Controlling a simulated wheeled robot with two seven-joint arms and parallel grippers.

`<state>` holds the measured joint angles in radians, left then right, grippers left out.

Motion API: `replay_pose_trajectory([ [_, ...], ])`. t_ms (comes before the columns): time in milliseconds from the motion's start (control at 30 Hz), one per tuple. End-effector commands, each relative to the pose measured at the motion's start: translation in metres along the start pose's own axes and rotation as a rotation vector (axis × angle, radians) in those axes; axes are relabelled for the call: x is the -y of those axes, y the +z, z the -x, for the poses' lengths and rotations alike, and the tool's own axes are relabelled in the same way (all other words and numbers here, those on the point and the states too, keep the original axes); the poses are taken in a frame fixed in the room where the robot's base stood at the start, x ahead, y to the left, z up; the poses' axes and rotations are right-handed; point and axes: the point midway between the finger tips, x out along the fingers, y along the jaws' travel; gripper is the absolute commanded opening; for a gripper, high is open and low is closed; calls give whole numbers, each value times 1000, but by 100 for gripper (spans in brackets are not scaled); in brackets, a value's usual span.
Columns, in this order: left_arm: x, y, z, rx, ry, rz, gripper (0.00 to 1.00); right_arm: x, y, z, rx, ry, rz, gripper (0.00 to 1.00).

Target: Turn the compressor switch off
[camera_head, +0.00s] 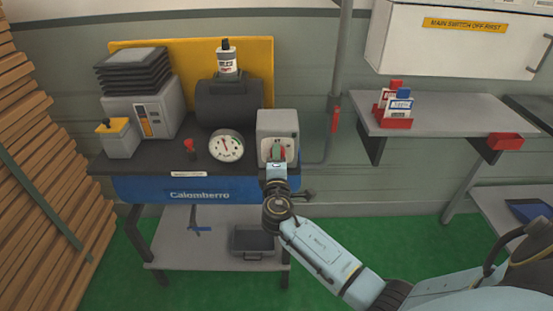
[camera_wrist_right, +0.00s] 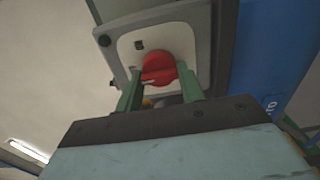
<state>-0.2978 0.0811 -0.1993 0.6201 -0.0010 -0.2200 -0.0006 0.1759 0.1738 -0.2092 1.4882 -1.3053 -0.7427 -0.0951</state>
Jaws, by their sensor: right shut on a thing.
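The compressor switch is a red rotary knob (camera_wrist_right: 158,68) on a light plate in a grey switch box (camera_head: 277,124). The box stands at the right end of the blue compressor (camera_head: 190,190). My right gripper (camera_head: 277,153) reaches up to the front of the box. In the wrist view its two green fingers (camera_wrist_right: 158,88) lie on either side of the red knob, shut on it. In the head view the gripper covers most of the knob. My left gripper is not in view.
A pressure gauge (camera_head: 226,146) and a small red button (camera_head: 190,147) sit left of the box. A grey shelf (camera_head: 450,116) with a red holder (camera_head: 394,121) is at the right. A white cabinet (camera_head: 455,50) hangs above it. Stacked planks (camera_head: 40,160) stand at the left.

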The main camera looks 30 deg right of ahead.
Motion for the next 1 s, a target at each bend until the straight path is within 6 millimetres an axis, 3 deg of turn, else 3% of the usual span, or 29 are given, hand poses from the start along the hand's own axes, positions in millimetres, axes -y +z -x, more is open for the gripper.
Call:
replay_pose_trajectory([
  [300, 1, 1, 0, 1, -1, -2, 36, 0, 0, 0, -1, 0, 5, 15],
  [333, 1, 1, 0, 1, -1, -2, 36, 0, 0, 0, -1, 0, 6, 42],
  [467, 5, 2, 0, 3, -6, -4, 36, 0, 0, 0, -1, 0, 5, 59],
  [800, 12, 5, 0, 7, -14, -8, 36, 0, 0, 3, -1, 0, 3, 60],
  [1000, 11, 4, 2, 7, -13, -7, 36, 1, 0, 31, -1, -2, 2, 60],
])
